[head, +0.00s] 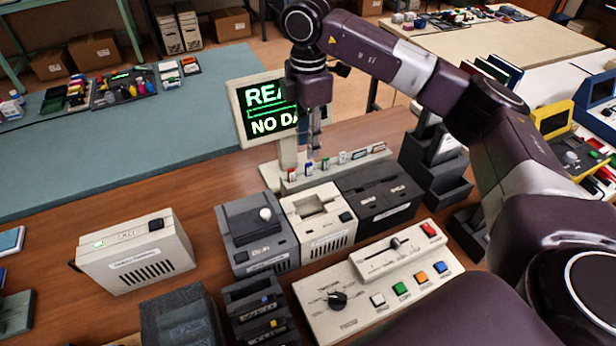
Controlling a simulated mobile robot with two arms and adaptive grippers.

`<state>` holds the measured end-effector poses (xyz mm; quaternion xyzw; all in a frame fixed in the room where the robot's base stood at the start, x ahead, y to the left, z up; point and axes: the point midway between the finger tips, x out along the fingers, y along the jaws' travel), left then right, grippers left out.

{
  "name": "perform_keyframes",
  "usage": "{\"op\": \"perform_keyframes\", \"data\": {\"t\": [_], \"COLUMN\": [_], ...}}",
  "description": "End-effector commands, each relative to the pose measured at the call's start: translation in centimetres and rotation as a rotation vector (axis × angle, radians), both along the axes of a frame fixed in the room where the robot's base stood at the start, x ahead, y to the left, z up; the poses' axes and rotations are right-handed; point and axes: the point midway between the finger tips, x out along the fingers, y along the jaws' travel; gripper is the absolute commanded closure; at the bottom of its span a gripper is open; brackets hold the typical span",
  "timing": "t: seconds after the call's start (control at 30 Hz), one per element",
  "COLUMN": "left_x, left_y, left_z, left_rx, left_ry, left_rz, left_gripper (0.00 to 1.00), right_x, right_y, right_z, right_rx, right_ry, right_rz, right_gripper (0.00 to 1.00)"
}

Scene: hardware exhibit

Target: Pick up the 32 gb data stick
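A pale rack (275,178) below the monitor holds a row of several small data sticks, with red, blue, green and white ones among them. Their capacity labels are too small to read, so I cannot tell which is the 32 gb one. My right gripper (313,150) points down over the rack, its tips close above the blue stick (308,168) and green stick (325,163). Its fingers show as a narrow edge-on shape, so I cannot tell whether they are apart or hold anything. My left gripper is not in view.
A monitor (262,108) reading "REA…" and "NO DA…" stands behind, partly hidden by my arm. In front are grey, white and black drive units (322,240) and a button console (395,300). A beige box (137,258) stands left; bare wooden table lies around it.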

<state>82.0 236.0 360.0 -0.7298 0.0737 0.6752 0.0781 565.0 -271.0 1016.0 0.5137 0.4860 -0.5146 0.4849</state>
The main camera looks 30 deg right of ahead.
Motion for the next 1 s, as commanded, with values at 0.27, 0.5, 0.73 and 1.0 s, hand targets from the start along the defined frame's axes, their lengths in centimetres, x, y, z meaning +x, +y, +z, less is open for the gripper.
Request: {"op": "perform_keyframes", "data": {"t": [0.27, 0.5, 0.73, 1.0], "left_x": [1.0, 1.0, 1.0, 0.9], "left_y": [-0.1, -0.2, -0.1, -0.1], "left_z": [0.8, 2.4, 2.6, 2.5], "left_rx": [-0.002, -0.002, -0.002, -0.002], "left_ry": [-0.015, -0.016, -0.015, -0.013], "left_rz": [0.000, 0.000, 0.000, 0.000], "left_gripper": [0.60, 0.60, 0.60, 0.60], "right_x": [0.0, 0.4, 0.5, 0.5], "right_y": [0.0, 0.1, 0.1, 0.1], "right_z": [-2.6, -5.9, -7.8, -7.8], "right_rx": [-0.001, -0.001, 0.000, 0.000], "right_ry": [0.003, 0.004, 0.000, -0.001], "right_rz": [0.000, -0.001, 0.000, 0.000], "right_gripper": [0.73, 0.73, 0.73, 0.83]}}
